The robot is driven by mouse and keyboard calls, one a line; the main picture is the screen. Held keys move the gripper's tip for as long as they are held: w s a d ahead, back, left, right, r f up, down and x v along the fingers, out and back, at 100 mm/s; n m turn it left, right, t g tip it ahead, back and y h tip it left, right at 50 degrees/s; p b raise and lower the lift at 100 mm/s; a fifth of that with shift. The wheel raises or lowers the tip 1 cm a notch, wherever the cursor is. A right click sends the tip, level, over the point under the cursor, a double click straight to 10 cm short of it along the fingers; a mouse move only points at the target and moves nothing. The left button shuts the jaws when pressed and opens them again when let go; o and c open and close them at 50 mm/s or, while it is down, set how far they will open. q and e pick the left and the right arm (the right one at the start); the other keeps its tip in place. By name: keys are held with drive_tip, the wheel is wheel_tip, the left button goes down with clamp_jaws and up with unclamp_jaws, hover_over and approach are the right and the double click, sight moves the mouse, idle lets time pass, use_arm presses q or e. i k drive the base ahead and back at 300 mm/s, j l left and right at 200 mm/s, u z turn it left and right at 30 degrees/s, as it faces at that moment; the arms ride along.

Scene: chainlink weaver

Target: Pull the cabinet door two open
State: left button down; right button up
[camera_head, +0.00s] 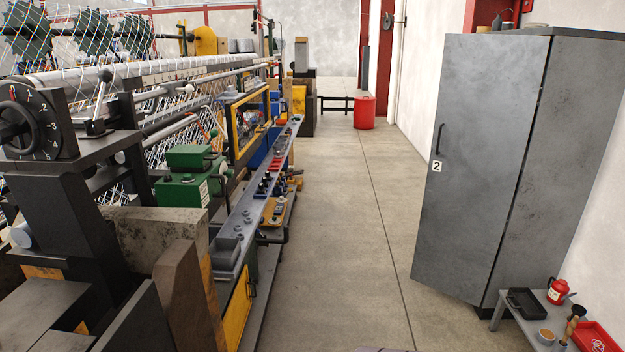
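The tall grey metal cabinet (568,150) stands on the right side of the head view, against the white wall. Its door two (480,170) is a grey panel facing the aisle. A dark vertical handle (438,140) sits near the door's left edge, with a white label "2" (437,167) just below it. The door looks shut or nearly so; a dark line runs along its right edge, and no interior shows. Neither of my grippers is in view, and nothing is touching the handle.
A low grey bench (510,314) with a red can (558,291), a dark tray (527,303) and a red tray (596,338) stands by the cabinet's near corner. A weaving machine (190,190) fills the left. The concrete aisle (345,230) between is clear; a red bin (364,113) stands farther back.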

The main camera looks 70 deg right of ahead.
sight(490, 85)
drive_tip(key=z, duration=3.1)
drive_tip(key=i+j+u, duration=0.25)
drive_tip(key=i+u, duration=0.2)
drive_tip(key=i, duration=0.3)
drive_tip(key=i+j+u, duration=0.1)
drive_tip(key=i, duration=0.9)
drive_tip(key=i+j, duration=0.1)
drive_tip(key=i, duration=0.95)
drive_tip(key=j+u, duration=0.05)
